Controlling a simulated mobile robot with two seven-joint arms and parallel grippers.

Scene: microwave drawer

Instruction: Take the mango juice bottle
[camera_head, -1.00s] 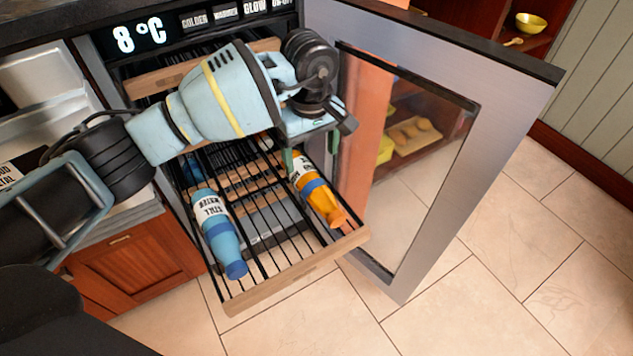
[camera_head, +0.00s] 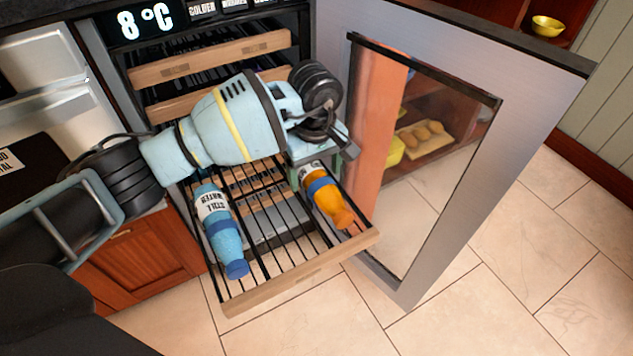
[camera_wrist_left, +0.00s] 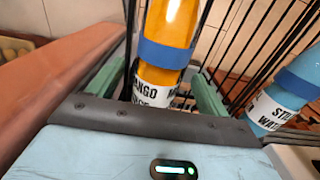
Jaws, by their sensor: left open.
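The mango juice bottle (camera_head: 327,199), orange with a blue band and a white label, lies on the pulled-out wire shelf at its right side. My left gripper (camera_head: 312,176) is over the label end of this bottle. In the left wrist view, the open green fingers of my left gripper (camera_wrist_left: 157,88) stand on either side of the mango juice bottle (camera_wrist_left: 167,30), with its label between them. Gaps show beside the bottle. Contact with the fingers cannot be made out. My right gripper is not in view.
A blue still water bottle (camera_head: 222,232) lies on the left of the same shelf (camera_head: 300,277); it also shows in the left wrist view (camera_wrist_left: 290,85). The open cooler door (camera_head: 447,190) stands close on the right. More wooden-fronted shelves (camera_head: 210,57) are above.

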